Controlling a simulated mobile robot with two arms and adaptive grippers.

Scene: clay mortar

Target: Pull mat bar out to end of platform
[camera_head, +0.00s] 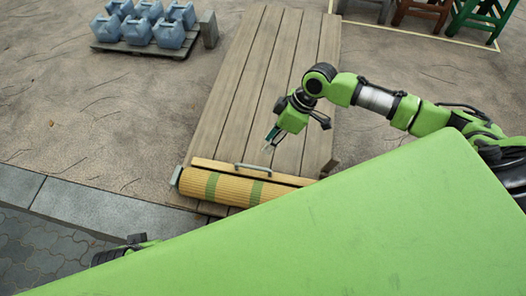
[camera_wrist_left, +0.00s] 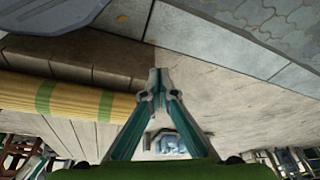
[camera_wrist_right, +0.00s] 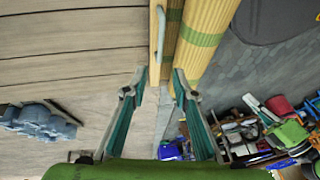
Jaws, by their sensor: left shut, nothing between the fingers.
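The rolled straw mat (camera_head: 225,188) with green bands lies across the near end of the wooden platform (camera_head: 262,80). A light wooden bar (camera_head: 215,165) with a grey metal handle (camera_head: 253,168) runs along its edge. My right gripper (camera_head: 270,142) is open and empty, just beyond the handle. In the right wrist view the bar (camera_wrist_right: 154,65) and handle (camera_wrist_right: 161,32) show ahead of the open fingertips (camera_wrist_right: 160,78). In the left wrist view my left gripper (camera_wrist_left: 157,76) is shut and empty, beside the mat (camera_wrist_left: 70,98). My green body hides most of the left arm in the head view.
Blue-grey containers (camera_head: 140,30) stand on a pallet at the back left. Wooden stools (camera_head: 425,10) stand at the back right. A stone kerb (camera_head: 100,208) and paving lie at the front left. The platform planks beyond the bar are clear.

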